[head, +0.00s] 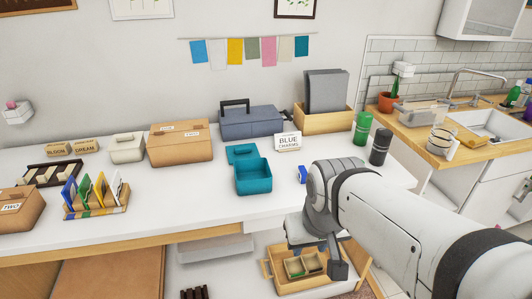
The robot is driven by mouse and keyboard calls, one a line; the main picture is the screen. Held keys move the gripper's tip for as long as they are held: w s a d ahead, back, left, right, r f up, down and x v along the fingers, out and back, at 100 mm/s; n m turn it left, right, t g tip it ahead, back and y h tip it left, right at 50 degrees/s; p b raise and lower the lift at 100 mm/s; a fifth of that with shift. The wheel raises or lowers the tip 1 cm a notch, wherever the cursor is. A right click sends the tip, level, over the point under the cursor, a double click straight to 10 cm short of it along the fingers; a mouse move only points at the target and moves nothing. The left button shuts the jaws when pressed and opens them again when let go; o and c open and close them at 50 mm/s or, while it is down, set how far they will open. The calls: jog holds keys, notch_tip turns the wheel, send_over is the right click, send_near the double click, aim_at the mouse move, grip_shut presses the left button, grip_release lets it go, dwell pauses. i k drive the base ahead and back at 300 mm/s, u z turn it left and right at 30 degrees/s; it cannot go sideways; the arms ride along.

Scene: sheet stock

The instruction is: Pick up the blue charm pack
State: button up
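A small blue item (303,174), perhaps the blue charm pack, lies on the white table just left of my arm. My arm hides part of it, so I cannot read any label. A white card (288,141) reading "BLUE CHARMS" stands behind it. My gripper (325,260) hangs by the table's front edge, nearer the camera than the blue item and apart from it. Its fingers are seen at an angle, and whether they are open or shut does not show clearly.
An open teal box (254,177) stands left of the blue item. Dark green (362,128) and black (380,147) cylinders stand to the right. Behind are a blue-grey case (250,122) and a wooden file box (323,119). A wooden tray (296,275) sits below the tabletop.

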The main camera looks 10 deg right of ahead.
aim_at(301, 172)
jog(key=i, duration=1)
jog(key=u, duration=0.05)
